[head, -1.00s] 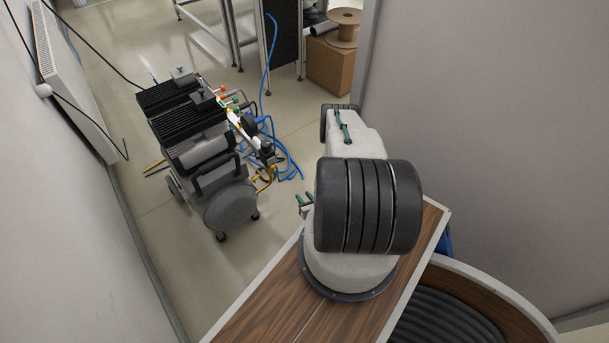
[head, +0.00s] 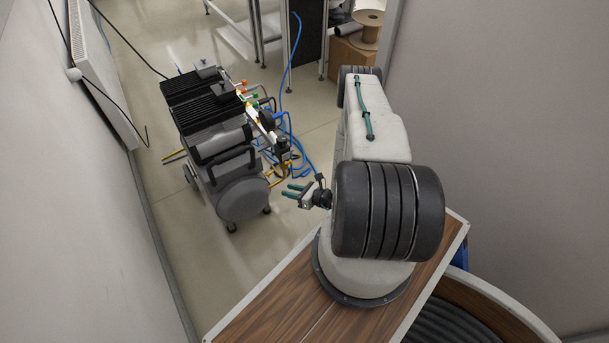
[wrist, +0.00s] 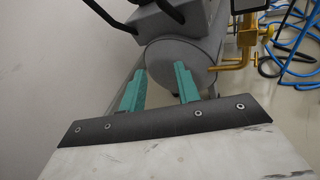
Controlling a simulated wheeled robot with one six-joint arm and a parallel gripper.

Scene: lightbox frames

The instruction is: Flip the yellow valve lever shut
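A compressor with a grey tank (head: 243,200) stands on the floor at left of centre. Yellow piping (head: 282,171) sits at the right of the tank, near hoses and fittings; in the wrist view a yellow pipe (wrist: 249,50) rises right of the tank. I cannot tell which yellow part is the valve lever. My gripper (head: 287,191) is open and empty, its two green fingers pointing left, right of the tank in the picture. In the wrist view, my gripper (wrist: 160,82) has its fingers apart, with the round tank end (wrist: 172,55) ahead between them.
Blue hoses (head: 303,157) loop on the floor right of the compressor. A wall with a radiator (head: 98,65) is on the left. A cardboard box (head: 349,62) with a spool stands at the back. Open floor (head: 178,240) lies in front of the compressor.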

